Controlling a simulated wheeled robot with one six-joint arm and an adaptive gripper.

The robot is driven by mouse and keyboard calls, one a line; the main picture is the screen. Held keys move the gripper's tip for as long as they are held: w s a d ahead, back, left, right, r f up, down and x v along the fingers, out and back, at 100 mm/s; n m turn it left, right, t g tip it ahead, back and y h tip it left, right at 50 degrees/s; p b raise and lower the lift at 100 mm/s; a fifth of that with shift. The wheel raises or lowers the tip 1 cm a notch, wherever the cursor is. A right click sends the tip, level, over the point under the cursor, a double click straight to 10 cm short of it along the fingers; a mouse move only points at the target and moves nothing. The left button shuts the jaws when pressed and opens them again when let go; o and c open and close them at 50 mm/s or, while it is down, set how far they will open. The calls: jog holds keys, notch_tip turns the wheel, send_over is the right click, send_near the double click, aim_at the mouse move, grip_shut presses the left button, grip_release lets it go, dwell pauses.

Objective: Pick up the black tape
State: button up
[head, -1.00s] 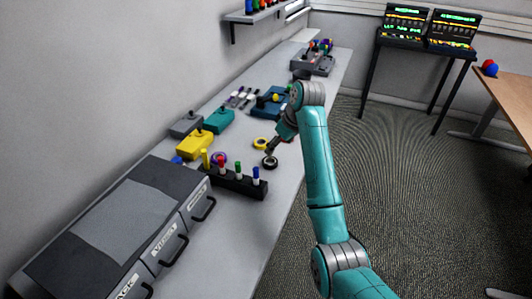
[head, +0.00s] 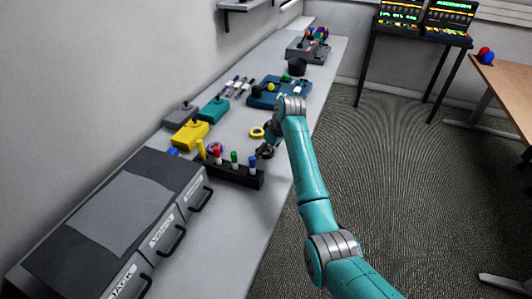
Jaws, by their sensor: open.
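The black tape (head: 270,153) is a dark ring lying on the grey bench, just behind the right end of the black marker rack. My gripper (head: 262,152) is open and reaches down from the arm's end at the tape's left side. The gripper partly covers the tape. I cannot tell whether the fingertips touch the tape or are just above it.
The black rack (head: 232,174) with several coloured markers stands close in front. Yellow (head: 190,135) and teal (head: 214,108) boxes are to the left. A labelled drawer unit (head: 120,215) fills the near bench.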

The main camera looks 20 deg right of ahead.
jog(key=shift+f, duration=0.1)
jog(key=c, duration=1.1)
jog(key=shift+c, duration=0.2)
